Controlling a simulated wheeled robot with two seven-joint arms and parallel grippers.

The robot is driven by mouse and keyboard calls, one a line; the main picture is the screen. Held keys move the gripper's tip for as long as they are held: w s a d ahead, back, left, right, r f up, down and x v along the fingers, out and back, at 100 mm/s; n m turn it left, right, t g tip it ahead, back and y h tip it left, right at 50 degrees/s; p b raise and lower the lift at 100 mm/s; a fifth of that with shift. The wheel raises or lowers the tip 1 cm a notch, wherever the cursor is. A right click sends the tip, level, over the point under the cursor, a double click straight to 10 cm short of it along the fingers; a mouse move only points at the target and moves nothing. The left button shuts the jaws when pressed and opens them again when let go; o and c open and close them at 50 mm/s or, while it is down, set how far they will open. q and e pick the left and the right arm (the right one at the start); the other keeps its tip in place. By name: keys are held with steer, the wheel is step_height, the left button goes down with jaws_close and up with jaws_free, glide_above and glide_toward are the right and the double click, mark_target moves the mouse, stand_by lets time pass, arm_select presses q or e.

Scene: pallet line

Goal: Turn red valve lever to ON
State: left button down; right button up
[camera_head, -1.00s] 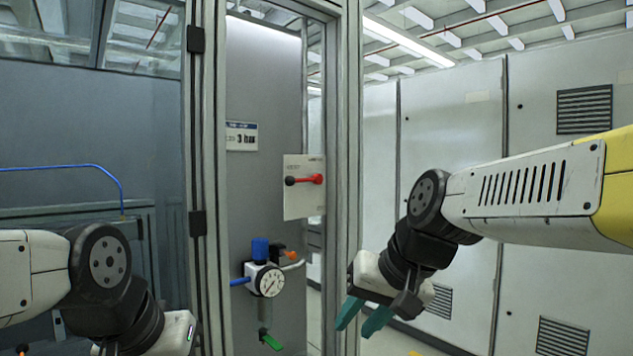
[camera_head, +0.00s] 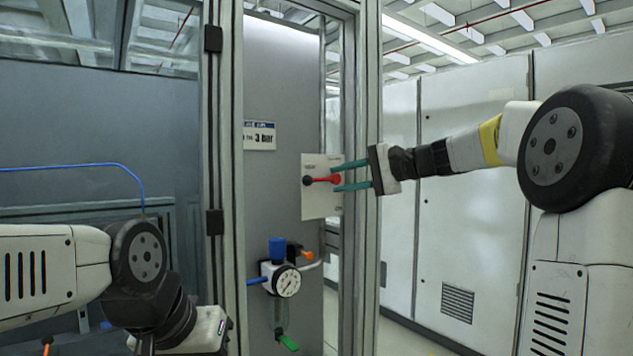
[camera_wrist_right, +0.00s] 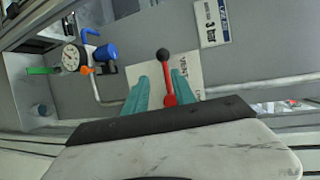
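The red valve lever (camera_head: 328,179) with a black knob sits on a white plate (camera_head: 313,206) on the grey panel. It lies horizontal in the head view, knob to the left. My right gripper (camera_head: 334,177) is open, its teal fingers pointing left, one above and one below the lever's red end. In the right wrist view the red lever (camera_wrist_right: 168,82) stands between the two spread fingers (camera_wrist_right: 160,90), closer to the right one; I cannot tell whether they touch. The plate's markings are too small to read. My left arm is at the lower left; its fingertips are out of view.
A sign (camera_head: 259,135) hangs above. A frame post (camera_head: 367,250) stands right of the panel, close to my right gripper.

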mark_target(319, 180)
steer(key=x, duration=0.5)
steer(key=r+x, duration=0.1)
steer(key=x, duration=0.1)
steer(key=shift+w+a+f, duration=0.1)
steer(key=shift+w+a, duration=0.15)
steer(key=shift+w, duration=0.3)
jaws_close()
stand_by(0.9)
